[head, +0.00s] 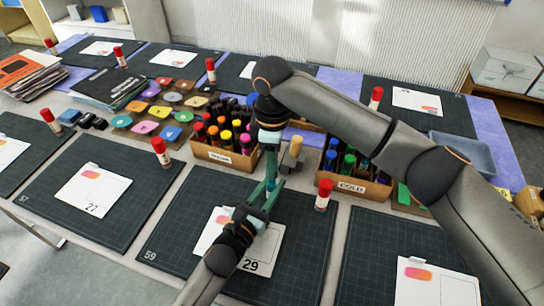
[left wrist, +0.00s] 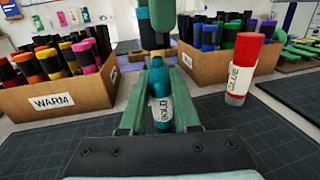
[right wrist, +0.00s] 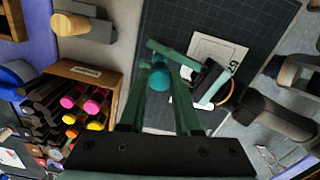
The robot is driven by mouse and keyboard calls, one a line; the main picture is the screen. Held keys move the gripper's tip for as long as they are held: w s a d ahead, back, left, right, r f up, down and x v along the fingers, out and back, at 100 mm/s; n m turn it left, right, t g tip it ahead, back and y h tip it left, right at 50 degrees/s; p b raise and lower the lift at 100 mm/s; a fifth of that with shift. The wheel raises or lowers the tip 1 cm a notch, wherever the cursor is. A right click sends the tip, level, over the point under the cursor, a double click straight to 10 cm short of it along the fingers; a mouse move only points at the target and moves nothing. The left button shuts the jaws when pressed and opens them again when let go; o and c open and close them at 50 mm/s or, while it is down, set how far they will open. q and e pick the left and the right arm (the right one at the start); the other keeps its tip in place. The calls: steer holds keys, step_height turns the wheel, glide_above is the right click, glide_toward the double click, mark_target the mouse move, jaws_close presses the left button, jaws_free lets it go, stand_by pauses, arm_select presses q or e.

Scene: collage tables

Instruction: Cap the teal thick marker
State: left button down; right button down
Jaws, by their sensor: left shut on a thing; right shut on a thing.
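The teal marker (left wrist: 160,95) is upright between the fingers of my left gripper (left wrist: 160,125), which is shut on its labelled body. My left gripper also shows in the head view (head: 262,200), low over the front mat. My right gripper (head: 270,182) reaches down from above, its fingertips close to the left gripper's. In the right wrist view, a round teal piece (right wrist: 160,76), apparently the cap, sits between the right gripper's fingertips (right wrist: 160,65), shut on it. Whether cap and marker touch is hidden.
Behind the grippers stand the WARM box (head: 222,162) and the COLD box (head: 350,188), both full of markers. A wooden-topped object (head: 293,152) stands between them. A red-capped glue stick (head: 323,195) is just right. A white card (head: 265,250) lies on the mat below.

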steer(key=shift+f, duration=0.25)
stand_by(0.3)
steer(key=shift+f, duration=0.8)
steer(key=shift+f, duration=0.6)
steer(key=c, duration=0.5)
jaws_free()
step_height(320, 180, up, 12)
steer(key=shift+r, duration=0.1)
